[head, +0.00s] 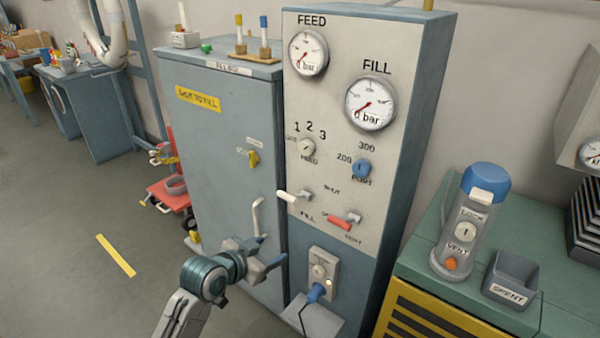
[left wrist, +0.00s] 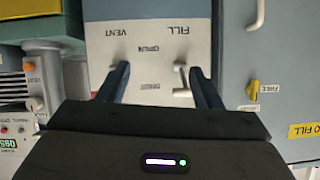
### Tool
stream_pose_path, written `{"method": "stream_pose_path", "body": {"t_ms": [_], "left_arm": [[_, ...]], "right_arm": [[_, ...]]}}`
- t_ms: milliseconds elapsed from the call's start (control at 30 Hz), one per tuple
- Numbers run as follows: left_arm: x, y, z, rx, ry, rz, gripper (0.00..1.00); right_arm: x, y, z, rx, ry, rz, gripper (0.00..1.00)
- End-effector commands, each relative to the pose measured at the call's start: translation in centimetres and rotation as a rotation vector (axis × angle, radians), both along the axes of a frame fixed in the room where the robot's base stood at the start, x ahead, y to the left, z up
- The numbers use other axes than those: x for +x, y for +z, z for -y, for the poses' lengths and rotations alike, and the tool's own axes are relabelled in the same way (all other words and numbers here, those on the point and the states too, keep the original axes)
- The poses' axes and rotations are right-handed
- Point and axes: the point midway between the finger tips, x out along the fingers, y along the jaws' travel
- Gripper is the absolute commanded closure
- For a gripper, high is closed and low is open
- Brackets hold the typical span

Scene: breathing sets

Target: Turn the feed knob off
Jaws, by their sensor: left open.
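The feed knob (head: 307,147) is a small round cream knob on the light panel of the tall cabinet, below the feed gauge (head: 308,53). The marks 1, 2 and 3 stand above it and a small label is at its left. Its exact setting is too small to read. My left gripper (head: 270,252) is open and empty, below and left of the knob, in front of the cabinets. In the left wrist view the open fingers (left wrist: 162,85) frame the panel part with the VENT and FILL labels, seen upside down. The knob is not clear there. My right gripper is not in view.
Below the knob are a white fill lever (head: 294,196) and a red vent lever (head: 345,222). A blue port knob (head: 361,168) is at its right. A white door handle (head: 257,218) stands near my left gripper. A green-topped bench (head: 420,262) is at the right.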

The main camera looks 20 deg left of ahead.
Motion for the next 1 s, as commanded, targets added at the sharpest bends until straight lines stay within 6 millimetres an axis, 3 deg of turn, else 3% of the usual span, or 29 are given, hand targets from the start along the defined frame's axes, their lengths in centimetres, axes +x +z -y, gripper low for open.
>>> {"method": "stream_pose_path", "body": {"t_ms": [33,100,200,333,567,1000], "left_arm": [[2.7,2.9,-0.3,-0.01,-0.017,0.089,0.41],[5.6,6.3,-0.5,-0.03,-0.037,0.197,0.41],[8.5,10.6,-1.1,-0.053,-0.052,0.322,0.41],[10.7,14.3,-1.7,-0.075,-0.058,0.423,0.41],[12.5,15.9,-1.7,-0.087,-0.056,0.464,0.41],[19.7,15.9,1.0,-0.085,-0.056,0.46,0.41]], "right_arm": [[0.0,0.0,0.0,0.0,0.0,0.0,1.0],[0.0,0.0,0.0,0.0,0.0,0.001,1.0],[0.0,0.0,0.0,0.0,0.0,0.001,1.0],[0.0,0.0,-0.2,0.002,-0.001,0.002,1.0],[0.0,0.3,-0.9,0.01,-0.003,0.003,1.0],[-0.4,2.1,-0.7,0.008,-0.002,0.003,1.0]]}}
